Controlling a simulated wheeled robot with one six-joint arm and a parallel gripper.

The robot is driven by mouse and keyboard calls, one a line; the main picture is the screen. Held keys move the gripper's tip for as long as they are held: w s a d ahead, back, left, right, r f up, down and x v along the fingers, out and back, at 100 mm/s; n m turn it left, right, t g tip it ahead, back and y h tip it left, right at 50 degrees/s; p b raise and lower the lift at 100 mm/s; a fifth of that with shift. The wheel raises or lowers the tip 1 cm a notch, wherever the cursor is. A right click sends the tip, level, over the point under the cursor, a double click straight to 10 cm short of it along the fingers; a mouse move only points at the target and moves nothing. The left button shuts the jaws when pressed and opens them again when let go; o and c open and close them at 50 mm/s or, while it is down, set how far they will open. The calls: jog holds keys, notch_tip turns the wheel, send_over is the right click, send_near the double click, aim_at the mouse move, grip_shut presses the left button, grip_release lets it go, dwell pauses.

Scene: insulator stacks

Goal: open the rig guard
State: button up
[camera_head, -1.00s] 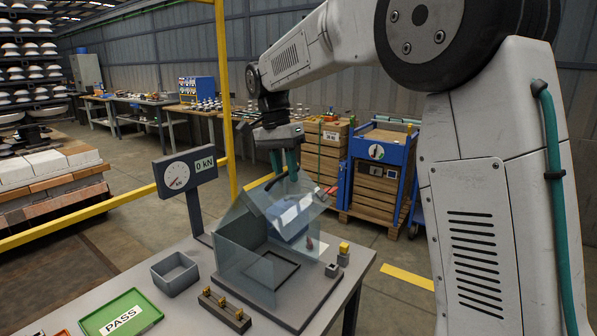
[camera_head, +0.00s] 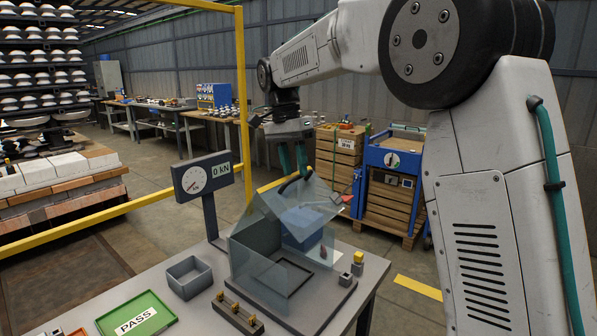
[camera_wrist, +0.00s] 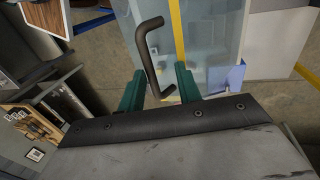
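The rig guard (camera_head: 256,249) is a clear, bluish box on a dark base plate on the grey bench. A sloping clear panel (camera_head: 303,208) stands at its top; I cannot tell how far it is raised. Its dark bent handle (camera_head: 290,184) is at the upper edge. My gripper (camera_head: 295,166) hangs just above the handle with its green fingers pointing down. In the wrist view the fingers of my gripper (camera_wrist: 160,92) are apart, and the handle (camera_wrist: 152,62) extends into the space between them. No firm hold on it shows.
A force gauge (camera_head: 203,176) reading 0 kN stands left of the guard. A grey bin (camera_head: 189,278), a green PASS tray (camera_head: 136,315) and a small block with brass pins (camera_head: 237,313) sit on the bench. A yellow rail (camera_head: 110,211) runs behind.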

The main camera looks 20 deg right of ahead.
jog(key=shift+w+a+r, duration=0.3)
jog(key=shift+w+r, duration=0.15)
jog(key=shift+r, duration=0.2)
jog(key=shift+w+a+r, duration=0.3)
jog(key=shift+w+r, duration=0.15)
jog(key=shift+r, duration=0.15)
jog(key=shift+w+a+r, duration=0.3)
jog(key=shift+w+r, duration=0.15)
jog(key=shift+r, duration=0.2)
